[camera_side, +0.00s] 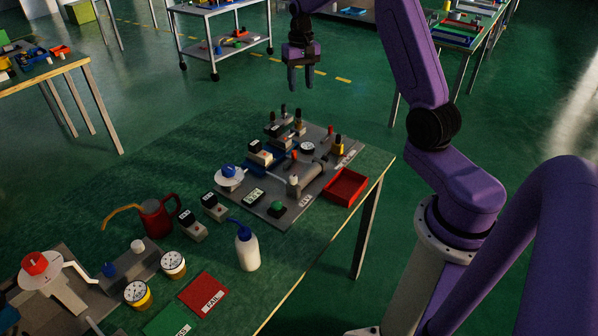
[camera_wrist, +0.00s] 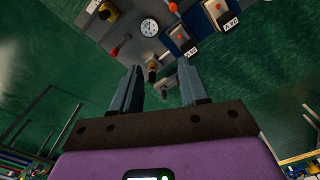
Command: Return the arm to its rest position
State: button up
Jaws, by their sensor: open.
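My arm is purple with dark joints. My gripper (camera_side: 300,78) hangs fingers-down in the air at the top of the side view, above and beyond the far edge of the green bench (camera_side: 330,240). Its two fingers are apart with nothing between them. In the wrist view my gripper (camera_wrist: 160,88) shows two grey fingers spread wide. Past them lies the grey press panel (camera_wrist: 190,15) with a dial and lever switches, well away from the fingertips. The same panel (camera_side: 245,200) sits on the bench in the side view.
On the bench are a red tray (camera_side: 346,187), a white bottle (camera_side: 246,248), a red oil can (camera_side: 157,216), gauges (camera_side: 173,264) and a red FAIL plate (camera_side: 204,295). A wheeled cart (camera_side: 222,45) stands behind. The air around my gripper looks clear.

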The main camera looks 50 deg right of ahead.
jog(key=s+a+r+n, duration=0.2)
jog(key=s+a+n, duration=0.3)
jog(key=a, duration=0.6)
jog(key=s+a+r+n, duration=0.25)
jog(key=s+a, duration=0.35)
jog(key=a, duration=0.5)
jog(key=s+a+n, duration=0.2)
jog(key=s+n, duration=0.3)
jog(key=s, duration=0.7)
jog(key=s+a+f+n, duration=0.1)
jog(key=s+n, duration=0.5)
jog(key=s, duration=0.6)
jog(key=shift+a+f, duration=0.15)
jog(key=shift+a, duration=0.4)
